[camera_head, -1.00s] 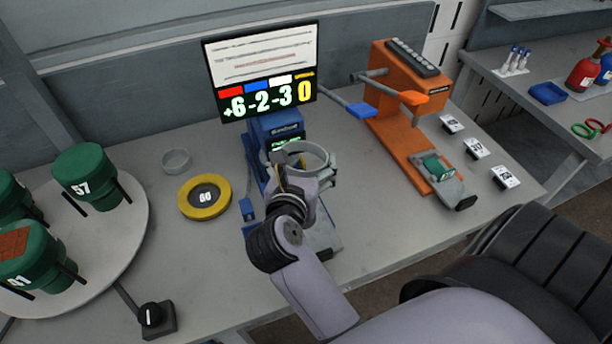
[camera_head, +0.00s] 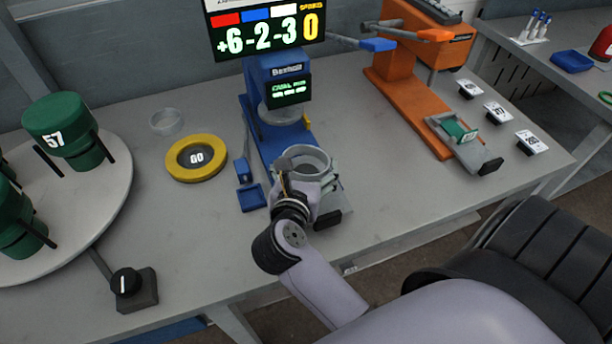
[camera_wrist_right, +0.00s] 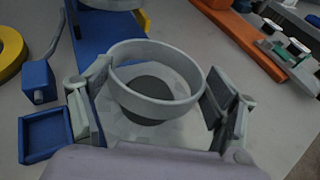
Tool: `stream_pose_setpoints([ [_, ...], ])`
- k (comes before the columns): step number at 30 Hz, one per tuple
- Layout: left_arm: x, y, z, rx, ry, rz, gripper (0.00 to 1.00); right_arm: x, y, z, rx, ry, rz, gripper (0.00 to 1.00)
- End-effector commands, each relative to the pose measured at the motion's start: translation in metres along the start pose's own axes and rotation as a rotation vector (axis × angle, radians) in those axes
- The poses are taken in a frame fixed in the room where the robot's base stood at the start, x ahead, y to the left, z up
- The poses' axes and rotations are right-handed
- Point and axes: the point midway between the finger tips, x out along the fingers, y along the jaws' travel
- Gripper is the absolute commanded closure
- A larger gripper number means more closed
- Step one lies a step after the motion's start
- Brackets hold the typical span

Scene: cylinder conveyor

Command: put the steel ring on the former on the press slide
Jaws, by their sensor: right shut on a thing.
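The steel ring (camera_head: 303,160) is a grey open band in front of the blue press (camera_head: 277,75). My right gripper (camera_head: 302,172) is shut on it, with one finger on each side, as the right wrist view shows the ring (camera_wrist_right: 158,103). The press slide, with a black front end (camera_head: 327,219), runs beneath the gripper. Through the ring, the right wrist view shows a dark round face (camera_wrist_right: 150,88) on a pale faceted piece (camera_wrist_right: 130,128), probably the former. I cannot tell whether the ring is above it or around it. My left gripper is out of view.
A yellow ring gauge (camera_head: 177,164) and a pale ring (camera_head: 166,117) lie left. A blue tray (camera_head: 251,199) sits close beside the gripper. A turntable (camera_head: 110,200) with green parts stands left, an orange press (camera_head: 402,90) right. Bench between the presses is clear.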

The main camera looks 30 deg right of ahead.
Motion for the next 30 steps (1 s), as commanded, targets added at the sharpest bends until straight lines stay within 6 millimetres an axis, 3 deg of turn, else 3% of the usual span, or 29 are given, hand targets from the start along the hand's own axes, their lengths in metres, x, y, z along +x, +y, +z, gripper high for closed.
stream_pose_setpoints([
  [1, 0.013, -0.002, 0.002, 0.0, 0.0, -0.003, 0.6, 0.004, 0.0, -0.013, -0.003, -0.001, 0.0, 0.52],
  [5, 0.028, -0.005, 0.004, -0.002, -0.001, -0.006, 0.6, 0.01, 0.0, -0.032, -0.003, -0.001, 0.0, 0.52],
  [18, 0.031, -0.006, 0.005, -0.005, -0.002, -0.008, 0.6, 0.011, 0.0, -0.036, 0.0, 0.0, 0.0, 0.52],
  [19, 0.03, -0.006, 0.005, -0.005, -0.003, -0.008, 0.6, 0.011, 0.0, -0.035, -0.001, 0.0, 0.0, 0.18],
  [27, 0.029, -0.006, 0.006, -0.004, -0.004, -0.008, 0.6, 0.011, 0.0, -0.035, -0.001, 0.001, 0.0, 0.0],
  [30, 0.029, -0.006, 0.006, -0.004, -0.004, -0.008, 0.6, 0.011, 0.0, -0.035, -0.001, 0.001, 0.0, 0.0],
])
